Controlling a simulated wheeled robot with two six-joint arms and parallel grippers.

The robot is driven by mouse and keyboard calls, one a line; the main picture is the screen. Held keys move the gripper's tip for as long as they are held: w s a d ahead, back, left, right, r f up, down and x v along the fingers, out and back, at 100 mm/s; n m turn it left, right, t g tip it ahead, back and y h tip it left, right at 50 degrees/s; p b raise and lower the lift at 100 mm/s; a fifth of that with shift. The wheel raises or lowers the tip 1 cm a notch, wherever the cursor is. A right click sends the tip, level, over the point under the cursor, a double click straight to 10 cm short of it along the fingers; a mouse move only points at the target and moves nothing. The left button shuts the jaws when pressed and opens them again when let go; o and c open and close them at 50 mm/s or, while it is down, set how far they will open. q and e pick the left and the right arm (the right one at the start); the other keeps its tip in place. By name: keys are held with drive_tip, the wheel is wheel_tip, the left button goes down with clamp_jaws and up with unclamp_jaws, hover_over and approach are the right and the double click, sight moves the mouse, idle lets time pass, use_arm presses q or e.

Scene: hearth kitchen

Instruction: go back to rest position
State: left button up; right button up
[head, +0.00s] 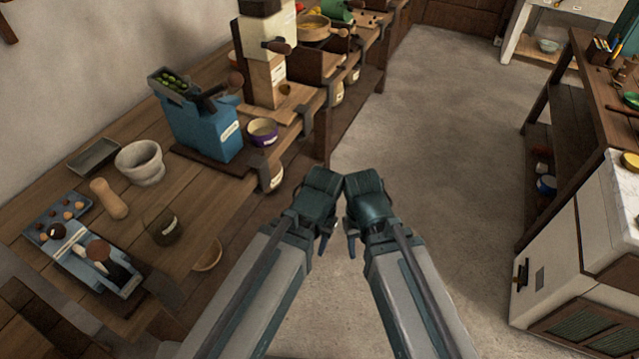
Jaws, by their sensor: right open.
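My two arms reach forward from the bottom of the head view, and their ends come close together in the middle, over the bare floor. My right gripper (352,246) hangs below the end of the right arm; it is open, with nothing seen in it. My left gripper (322,243) is mostly hidden behind its own arm end; only a small dark finger shows, so I cannot tell its jaw state. No object is seen in either gripper.
A wooden workbench (200,262) runs along the left with a blue machine (203,128), a stone mortar (140,162) and a purple bowl (263,132). A white-topped cabinet (560,262) stands at the right. The floor (440,130) between is clear.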

use_arm(q)
wheel_tip(320, 180, up, 10)
drive_tip(key=p, duration=0.9)
use_arm(e)
wheel_tip(320, 180, up, 10)
use_arm(q)
drive_tip(key=shift+f, duration=0.1)
use_arm(e)
drive_tip(key=shift+f, duration=0.1)
